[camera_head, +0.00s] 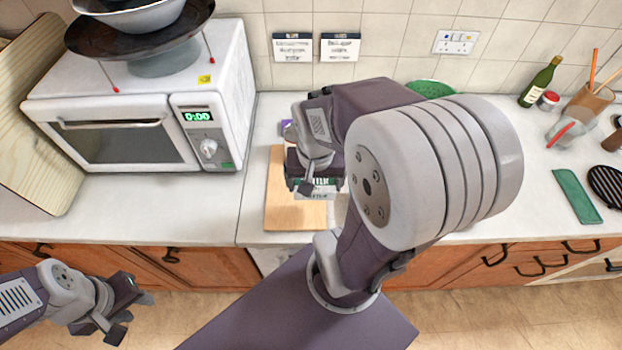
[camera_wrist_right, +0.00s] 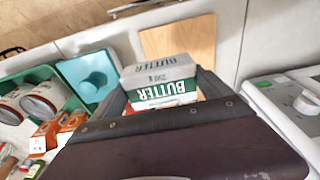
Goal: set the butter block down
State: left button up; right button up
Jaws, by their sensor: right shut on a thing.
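The butter block (camera_wrist_right: 160,78), a white and green packet marked BUTTER, is between the jaws of my right gripper in the right wrist view. In the head view a part of the block (camera_head: 318,192) shows under my right gripper (camera_head: 308,187), which is shut on it; the arm hides the rest. A wooden board (camera_head: 283,212) lies on the counter below; it also shows beyond the block in the right wrist view (camera_wrist_right: 190,42). I cannot tell whether the block touches it. My left gripper (camera_head: 132,314) is open and empty, low at the left, in front of the cupboards.
A microwave (camera_head: 120,138) with bowls on top stands left of the board. In the wrist view a teal lidded dish (camera_wrist_right: 85,75), a green tray (camera_wrist_right: 40,75) with cans and orange cartons (camera_wrist_right: 55,130) stand nearby. The counter between microwave and board is clear.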

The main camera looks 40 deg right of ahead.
jog(key=w+p, duration=0.2)
jog(key=shift+f+p, duration=0.3)
jog(key=shift+p, duration=0.1)
jog(key=w+d+f, duration=0.1)
jog(key=w+f, duration=0.1)
jog(key=w, duration=0.1)
jog(key=w+f, duration=0.2)
jog(key=w, duration=0.1)
jog(key=w+d+f, duration=0.1)
jog(key=w+f, duration=0.1)
jog(key=w, duration=0.1)
jog(key=shift+w+d+f, duration=0.15)
jog(key=shift+w+d, duration=0.05)
jog(key=shift+d, duration=0.15)
notch_tip(320, 180, down, 4)
jog(key=shift+s+b, duration=0.1)
jog(key=shift+b, duration=0.2)
jog(key=shift+f, duration=0.15)
jog(key=o, duration=1.3)
jog(key=shift+c, duration=0.2)
jog(key=shift+o, duration=0.7)
